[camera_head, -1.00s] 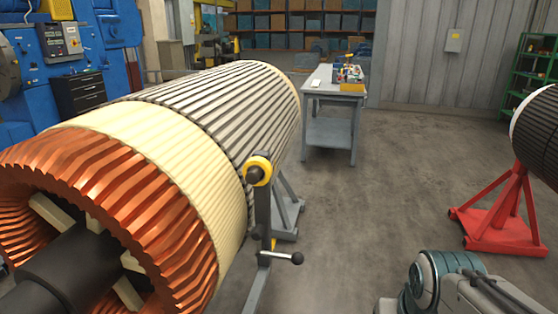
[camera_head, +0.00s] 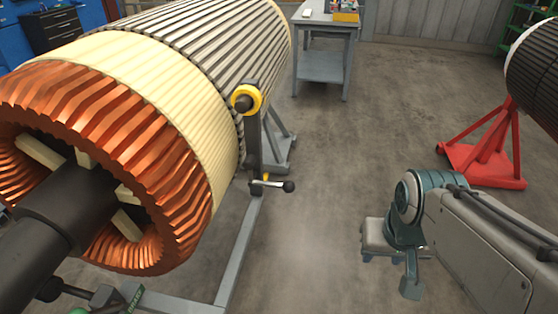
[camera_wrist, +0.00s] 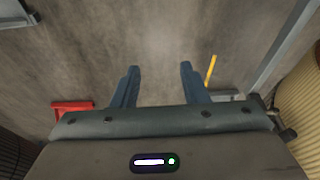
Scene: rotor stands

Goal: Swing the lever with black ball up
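The lever (camera_head: 272,184) sticks out to the right from the grey post of the rotor stand, low beside the rotor. It lies nearly level, with a black ball (camera_head: 289,186) at its right end. In the wrist view my gripper (camera_wrist: 160,68) has its two blue-grey fingers wide apart, with only floor between them. In the head view my arm stands to the right of the lever, with clear floor between them. The gripper's fingers are hard to make out there. A small dark knob, possibly the ball, shows at the right of the wrist view.
The large copper-wound rotor (camera_head: 110,170) fills the left, with a yellow roller (camera_head: 246,98) on the post above the lever. A grey base rail (camera_head: 238,245) runs along the floor. A red stand (camera_head: 485,160) holds another rotor at right. A grey workbench (camera_head: 322,55) stands behind.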

